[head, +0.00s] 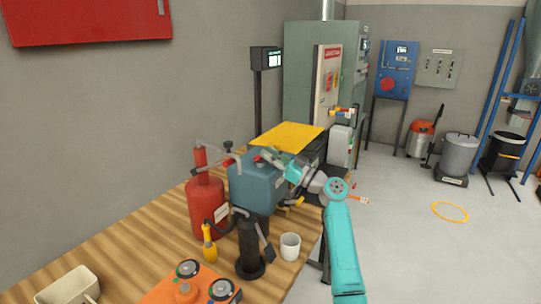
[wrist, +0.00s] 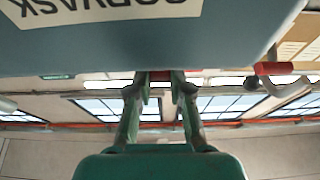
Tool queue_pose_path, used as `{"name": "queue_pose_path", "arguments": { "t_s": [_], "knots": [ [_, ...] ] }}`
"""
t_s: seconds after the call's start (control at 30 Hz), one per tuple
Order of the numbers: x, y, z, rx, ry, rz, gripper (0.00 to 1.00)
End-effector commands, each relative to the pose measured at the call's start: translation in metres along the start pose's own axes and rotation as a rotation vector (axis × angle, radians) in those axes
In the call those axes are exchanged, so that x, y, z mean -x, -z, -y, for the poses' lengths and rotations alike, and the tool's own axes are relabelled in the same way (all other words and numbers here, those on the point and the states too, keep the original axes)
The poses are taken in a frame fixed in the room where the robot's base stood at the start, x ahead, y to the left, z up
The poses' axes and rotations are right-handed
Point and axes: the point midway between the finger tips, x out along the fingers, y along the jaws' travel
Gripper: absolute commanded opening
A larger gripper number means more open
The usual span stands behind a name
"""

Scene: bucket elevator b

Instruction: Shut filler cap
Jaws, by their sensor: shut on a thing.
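A blue-grey tank (head: 258,188) stands on the wooden bench. A small red filler cap (head: 258,160) shows on its top, next to my gripper (head: 273,157). In the wrist view the tank (wrist: 100,45) fills the top, with an upside-down printed label. There the two fingers of my gripper (wrist: 159,80) come together just at the tank's edge, with a small dark red piece, apparently the cap (wrist: 160,76), between the tips. Most of the cap is hidden by the fingers and tank, so I cannot tell how far it is turned or seated.
A red extinguisher (head: 206,205) stands left of the tank. A black hand pump (head: 249,245), white cup (head: 290,246) and yellow-handled tool (head: 209,243) stand in front. A yellow panel (head: 291,136) lies behind. In the wrist view a red-handled lever (wrist: 274,68) shows right.

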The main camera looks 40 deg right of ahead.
Motion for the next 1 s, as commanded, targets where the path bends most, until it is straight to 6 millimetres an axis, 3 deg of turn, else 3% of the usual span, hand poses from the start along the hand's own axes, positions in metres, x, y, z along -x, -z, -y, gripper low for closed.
{"name": "queue_pose_path", "arguments": {
  "t_s": [0.03, 0.1, 0.13, 0.47, 1.0],
  "knots": [
    [0.0, 0.0, 0.0, 0.0, -0.001, 0.001, 0.27],
    [0.0, 0.0, 0.0, 0.0, -0.001, 0.001, 0.45],
    [0.0, 0.0, 0.0, 0.0, 0.0, 0.001, 0.46],
    [-0.001, 0.003, 0.0, 0.001, 0.0, 0.0, 0.46],
    [-0.028, 0.08, 0.0, 0.003, 0.001, 0.001, 0.46]
  ]
}}
